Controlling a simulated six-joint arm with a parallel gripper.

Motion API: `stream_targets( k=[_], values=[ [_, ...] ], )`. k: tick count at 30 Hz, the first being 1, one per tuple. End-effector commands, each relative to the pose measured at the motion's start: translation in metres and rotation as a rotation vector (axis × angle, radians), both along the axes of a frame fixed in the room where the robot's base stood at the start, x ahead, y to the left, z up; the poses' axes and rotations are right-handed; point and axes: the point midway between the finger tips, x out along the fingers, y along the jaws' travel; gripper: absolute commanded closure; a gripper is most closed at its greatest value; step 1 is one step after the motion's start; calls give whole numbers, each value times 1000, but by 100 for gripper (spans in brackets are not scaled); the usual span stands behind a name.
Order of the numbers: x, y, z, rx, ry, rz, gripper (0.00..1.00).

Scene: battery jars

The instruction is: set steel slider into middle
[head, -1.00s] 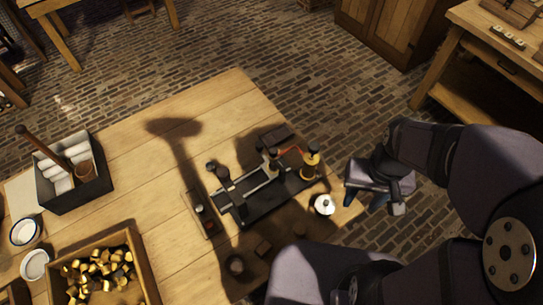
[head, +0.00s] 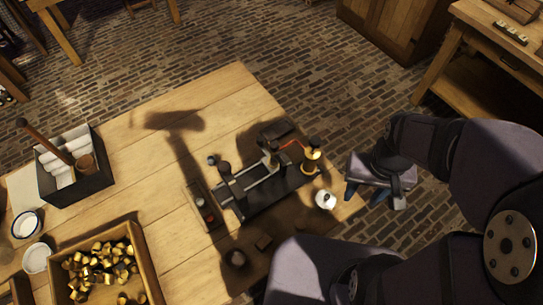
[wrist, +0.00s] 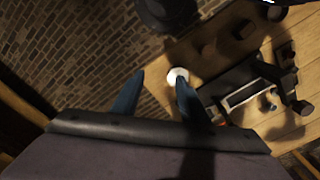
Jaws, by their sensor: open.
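A dark instrument base (head: 265,200) with pale steel rails (head: 262,181) lies on the wooden table near its right corner. Dark posts stand at both ends of the rails. I cannot pick out the steel slider for certain at this size. The rails also show in the wrist view (wrist: 248,93), right of my fingers. My gripper (head: 366,193) is open and empty, just past the table's right edge and apart from the instrument. Its two blue fingers show in the wrist view (wrist: 160,79), with floor and the table edge beyond.
A small white-topped round thing (head: 325,199) stands between gripper and instrument. A brass post (head: 312,160) with an orange wire is at the base's right end. A narrow dark strip (head: 201,208) lies at its left. A wooden tray (head: 64,246) of brass pieces is at lower left.

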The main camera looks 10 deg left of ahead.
Motion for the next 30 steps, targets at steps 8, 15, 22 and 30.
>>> stream_targets(
  k=[8, 15, 22, 30],
  values=[
    [20, 7, 1, -2, -9, 3, 60],
    [96, 44, 3, -6, -50, 2, 60],
    [171, 107, 0, 0, -97, -7, 60],
    [206, 215, -34, 4, -48, 103, 60]
  ],
)
